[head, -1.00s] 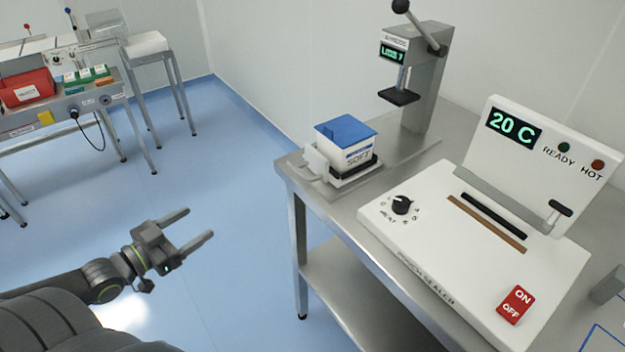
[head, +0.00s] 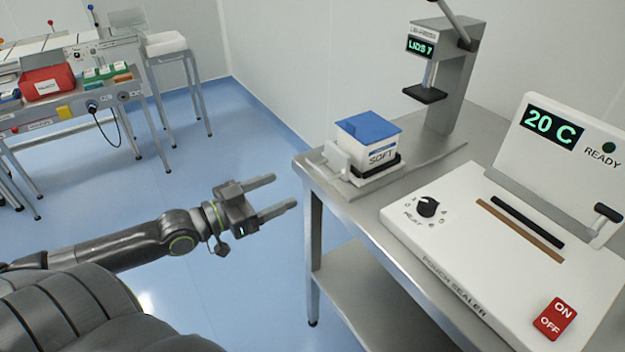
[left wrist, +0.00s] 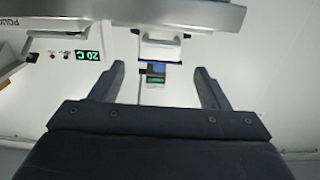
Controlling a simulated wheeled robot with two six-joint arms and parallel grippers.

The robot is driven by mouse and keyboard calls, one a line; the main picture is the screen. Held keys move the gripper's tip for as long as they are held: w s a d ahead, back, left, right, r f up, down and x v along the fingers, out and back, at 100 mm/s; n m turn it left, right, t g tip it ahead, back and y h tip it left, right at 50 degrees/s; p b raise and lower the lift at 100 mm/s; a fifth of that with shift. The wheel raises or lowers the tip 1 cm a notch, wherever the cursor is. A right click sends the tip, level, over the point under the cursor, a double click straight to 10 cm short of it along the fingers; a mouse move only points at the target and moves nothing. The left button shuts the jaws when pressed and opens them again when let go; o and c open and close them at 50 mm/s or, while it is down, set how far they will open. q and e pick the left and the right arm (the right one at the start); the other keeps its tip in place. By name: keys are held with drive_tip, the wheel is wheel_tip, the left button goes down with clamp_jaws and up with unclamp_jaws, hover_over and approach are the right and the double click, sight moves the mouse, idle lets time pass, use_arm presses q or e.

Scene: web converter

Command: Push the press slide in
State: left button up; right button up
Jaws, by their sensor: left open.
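The press (head: 440,75) stands at the back of the steel table, with its "LIDS 7" display lit and its flat plate raised on the column. The press slide (head: 338,160) is at the table's left end, out in front of the press, with a white handle block. It carries a white tub marked "SOFT" with a blue lid (head: 368,126) on top. My left gripper (head: 285,193) is open and empty, left of the table edge and apart from the slide. In the left wrist view its two fingers (left wrist: 160,85) stand wide apart, with the press beyond them. My right gripper is not in view.
A white pouch sealer (head: 480,262) showing 20 C takes up the right of the table. A lower shelf (head: 375,290) lies under the tabletop. Another bench with a red bin (head: 47,82) stands at the far left. Blue floor between them is free.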

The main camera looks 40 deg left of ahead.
sight(320, 173)
use_arm(q)
drive_tip(key=b+x, duration=0.1)
drive_tip(key=x, duration=0.7)
drive_tip(key=shift+b, duration=0.3)
drive_tip(key=shift+x, duration=0.75)
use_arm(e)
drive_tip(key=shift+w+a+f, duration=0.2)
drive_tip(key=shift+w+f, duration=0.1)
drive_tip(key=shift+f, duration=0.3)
use_arm(q)
drive_tip(key=shift+a, duration=0.1)
drive_tip(key=c, duration=1.1)
drive_tip(key=shift+w, duration=0.1)
drive_tip(key=shift+c, duration=0.2)
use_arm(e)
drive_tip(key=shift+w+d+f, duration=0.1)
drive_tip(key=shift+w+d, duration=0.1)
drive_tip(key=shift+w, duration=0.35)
